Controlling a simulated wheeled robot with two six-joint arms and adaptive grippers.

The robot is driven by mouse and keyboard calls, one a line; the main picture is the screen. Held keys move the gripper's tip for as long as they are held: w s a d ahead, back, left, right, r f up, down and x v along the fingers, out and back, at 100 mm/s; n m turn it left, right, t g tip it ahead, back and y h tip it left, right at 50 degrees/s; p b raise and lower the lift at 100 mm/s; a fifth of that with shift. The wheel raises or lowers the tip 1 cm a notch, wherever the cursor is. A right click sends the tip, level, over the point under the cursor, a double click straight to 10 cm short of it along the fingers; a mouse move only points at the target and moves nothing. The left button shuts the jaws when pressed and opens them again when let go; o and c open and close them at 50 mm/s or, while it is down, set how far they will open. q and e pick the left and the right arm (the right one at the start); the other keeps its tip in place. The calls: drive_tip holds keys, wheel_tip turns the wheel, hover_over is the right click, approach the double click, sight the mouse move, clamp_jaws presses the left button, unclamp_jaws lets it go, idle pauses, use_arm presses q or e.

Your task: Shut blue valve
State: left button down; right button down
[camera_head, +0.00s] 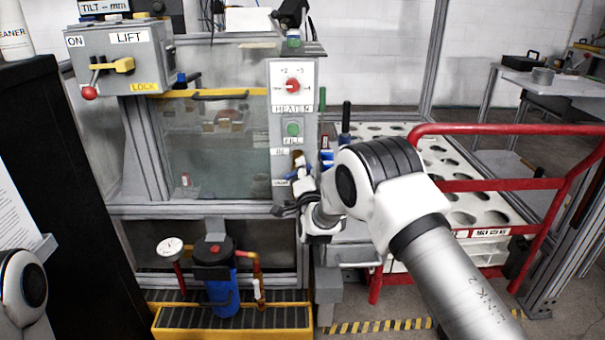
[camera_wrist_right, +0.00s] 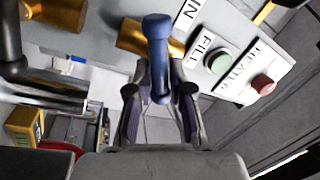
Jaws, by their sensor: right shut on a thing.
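The blue valve handle (camera_wrist_right: 157,30) is a lever on a brass valve body (camera_wrist_right: 134,36) on the grey panel. In the wrist view it runs down from its rounded end into the gap between the fingers of my right gripper (camera_wrist_right: 158,92). The gripper is shut on the handle's lower part. In the head view my right gripper (camera_head: 289,197) is at the lower part of the panel below the FILL button, and it hides most of the valve. Only a part of my left arm shows at the lower left; its gripper is out of view.
The panel carries a red HEATER knob (camera_head: 292,86) and a green FILL button (camera_head: 293,129). Another brass fitting (camera_wrist_right: 62,14) is left of the valve. A red-railed cart (camera_head: 480,185) with a holed white top stands at right. A blue filter (camera_head: 219,285) is below.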

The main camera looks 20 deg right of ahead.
drive_tip(key=m, duration=0.2)
drive_tip(key=m+h+b, duration=0.1)
drive_tip(key=m, duration=0.1)
drive_tip(key=f+m+h+b, duration=0.1)
drive_tip(key=m, duration=0.2)
drive_tip(key=shift+d, duration=0.15)
idle(0.4)
drive_tip(key=c, duration=1.1)
unclamp_jaws()
drive_tip(key=shift+d, duration=0.1)
drive_tip(key=shift+c, duration=0.2)
drive_tip(key=shift+s, duration=0.1)
drive_tip(key=v, duration=1.2)
